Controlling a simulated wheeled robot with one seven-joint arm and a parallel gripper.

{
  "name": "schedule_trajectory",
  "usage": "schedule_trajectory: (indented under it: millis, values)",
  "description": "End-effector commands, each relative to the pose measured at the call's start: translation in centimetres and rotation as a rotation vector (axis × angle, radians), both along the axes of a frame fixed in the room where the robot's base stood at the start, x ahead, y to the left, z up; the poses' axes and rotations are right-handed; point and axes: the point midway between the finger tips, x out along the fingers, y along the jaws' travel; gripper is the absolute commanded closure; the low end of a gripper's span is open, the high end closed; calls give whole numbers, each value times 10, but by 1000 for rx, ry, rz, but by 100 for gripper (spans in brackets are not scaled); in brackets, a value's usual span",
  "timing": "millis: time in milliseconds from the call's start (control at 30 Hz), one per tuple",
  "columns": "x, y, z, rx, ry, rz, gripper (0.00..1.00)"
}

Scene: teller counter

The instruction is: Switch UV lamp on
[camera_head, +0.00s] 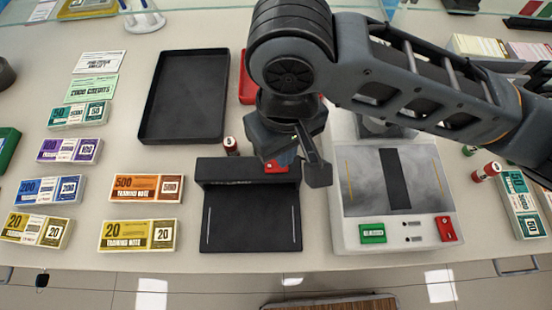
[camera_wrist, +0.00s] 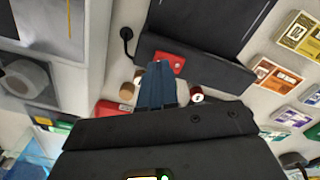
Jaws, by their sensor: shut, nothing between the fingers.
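The UV lamp (camera_head: 250,225) is a black hooded unit at the front middle of the counter. Its red switch (camera_head: 276,167) is at the right end of the hood's back, partly hidden by my gripper in the head view. In the wrist view the red switch (camera_wrist: 171,60) with small light marks lies at the fingertips, on the lamp's black housing (camera_wrist: 195,65). My gripper (camera_wrist: 157,66) is shut and empty, its fingers pointing at the switch. I cannot tell whether the tips touch it. No glow shows under the hood.
A white machine (camera_head: 395,235) with green and red buttons stands close right of the lamp. A black tray (camera_head: 185,95) lies behind left. Several note bundles (camera_head: 145,188) lie left. My arm covers the upper right.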

Motion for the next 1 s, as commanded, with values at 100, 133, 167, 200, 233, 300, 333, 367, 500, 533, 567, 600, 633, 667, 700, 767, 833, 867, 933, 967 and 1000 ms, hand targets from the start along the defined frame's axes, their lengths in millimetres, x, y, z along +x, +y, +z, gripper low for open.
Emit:
schedule_trajectory:
  millis: [100,133,167,200,233,300,333,367,500,533,567,600,633,667,700,767,833,867,933,967,1000]
  values:
    - [0,0,0,0,0,0,100]
    - [0,0,0,0,0,0,100]
    - [0,0,0,0,0,0,100]
    - [0,0,0,0,0,0,100]
    - [0,0,0,0,0,0,100]
    - [0,0,0,0,0,0,100]
    - [0,0,0,0,0,0,100]
    - [0,0,0,0,0,0,100]
    - [0,0,-2,0,0,0,100]
    - [0,0,-2,0,0,0,100]
    - [0,0,-2,0,0,0,100]
    - [0,0,-3,0,0,0,100]
    - [0,0,-3,0,0,0,100]
    - [0,0,-4,0,0,0,100]
    - [0,0,-4,0,0,0,100]
    - [0,0,-5,0,0,-1,100]
    - [0,0,-6,0,0,-1,100]
    - [0,0,-7,0,0,-1,100]
    - [0,0,-8,0,0,-1,100]
    - [0,0,-8,0,0,-1,100]
    - [0,0,-9,0,0,-1,100]
